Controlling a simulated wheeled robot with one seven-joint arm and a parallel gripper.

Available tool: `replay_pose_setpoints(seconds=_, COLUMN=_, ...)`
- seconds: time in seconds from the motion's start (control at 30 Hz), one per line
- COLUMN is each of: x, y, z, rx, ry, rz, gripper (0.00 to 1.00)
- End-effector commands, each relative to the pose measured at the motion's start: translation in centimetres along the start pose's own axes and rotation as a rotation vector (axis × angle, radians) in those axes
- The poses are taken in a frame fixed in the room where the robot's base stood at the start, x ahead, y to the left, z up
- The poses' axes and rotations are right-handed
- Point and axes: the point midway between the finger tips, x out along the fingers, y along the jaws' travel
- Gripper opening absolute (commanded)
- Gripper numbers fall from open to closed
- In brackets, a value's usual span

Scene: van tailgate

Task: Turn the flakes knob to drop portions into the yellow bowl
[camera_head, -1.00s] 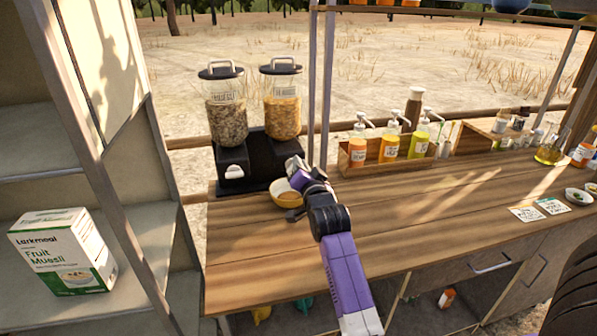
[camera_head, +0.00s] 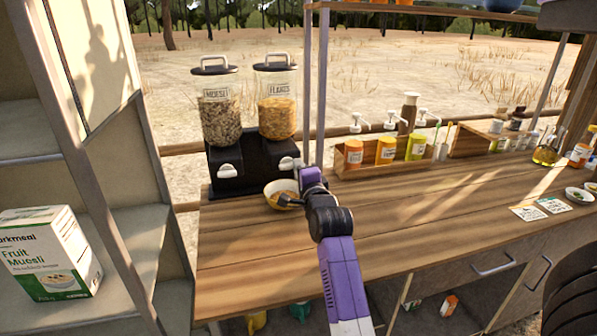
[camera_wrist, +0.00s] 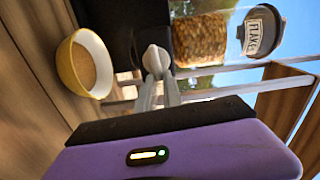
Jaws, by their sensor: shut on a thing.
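The flakes dispenser (camera_head: 277,105), a clear canister of golden flakes with a black lid, stands right of the muesli canister on a black base. Its white flakes knob (camera_head: 288,163) sits low on the base front. It also shows in the wrist view (camera_wrist: 155,58), between the fingertips. My gripper (camera_wrist: 158,75) is shut on this knob. In the head view the purple hand partly hides the fingers. The yellow bowl (camera_head: 271,200) stands on the counter below the knob, with tan flakes inside. In the wrist view the bowl (camera_wrist: 64,62) is left of the fingers, apart from them.
The muesli dispenser (camera_head: 219,115) with its own white knob (camera_head: 227,171) is on the left. A wooden caddy (camera_head: 345,170) of pump bottles and a post (camera_head: 318,90) are to the right. The wooden counter (camera_head: 400,220) is mostly clear. A muesli box (camera_head: 70,250) is on the left shelf.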

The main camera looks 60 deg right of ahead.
Motion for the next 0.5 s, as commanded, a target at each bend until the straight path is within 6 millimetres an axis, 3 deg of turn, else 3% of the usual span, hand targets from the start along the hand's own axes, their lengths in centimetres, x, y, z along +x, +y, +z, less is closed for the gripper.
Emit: replay_pose_setpoints(seconds=0.5, x=-0.01, y=0.3, z=-0.09, rx=0.075, ry=0.001, rz=0.003, gripper=0.0)
